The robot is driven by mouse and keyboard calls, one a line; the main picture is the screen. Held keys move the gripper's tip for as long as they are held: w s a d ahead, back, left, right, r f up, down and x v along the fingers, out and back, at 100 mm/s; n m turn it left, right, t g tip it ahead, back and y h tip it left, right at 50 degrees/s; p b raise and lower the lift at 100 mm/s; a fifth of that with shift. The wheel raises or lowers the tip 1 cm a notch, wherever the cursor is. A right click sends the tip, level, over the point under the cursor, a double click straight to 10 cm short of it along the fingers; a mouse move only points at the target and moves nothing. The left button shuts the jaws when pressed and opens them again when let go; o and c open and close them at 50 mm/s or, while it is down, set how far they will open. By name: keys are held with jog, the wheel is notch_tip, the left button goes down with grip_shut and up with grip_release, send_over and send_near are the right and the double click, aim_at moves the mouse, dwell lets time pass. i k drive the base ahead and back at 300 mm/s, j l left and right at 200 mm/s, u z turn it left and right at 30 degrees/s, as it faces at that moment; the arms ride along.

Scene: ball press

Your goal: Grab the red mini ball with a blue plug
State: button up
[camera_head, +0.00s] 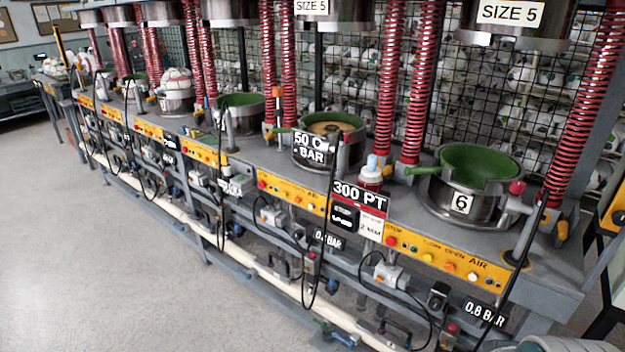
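A small round red and white object with a light blue top (371,173) sits on the grey press bench, just behind the "300 PT" sign and left of the press marked 6. It is small in the picture; it looks like the red mini ball with the blue plug, but I cannot be sure. Its lower part is partly hidden by the sign. Nothing is seen holding it. My gripper is not in view.
Presses with green-lined bowls line the bench, including the number 6 press (463,200) and the "50 BAR" press (328,150). Red springs (417,85) rise behind the small object. Thin black hoses stand along the front edge. Open floor (110,250) lies at left.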

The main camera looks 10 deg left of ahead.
aim_at(370, 178)
jog(key=u, duration=0.35)
jog(key=i+j+z, duration=0.45)
jog(key=i, duration=0.25)
jog(key=i+j+z, duration=0.4)
jog(key=i+j, duration=0.25)
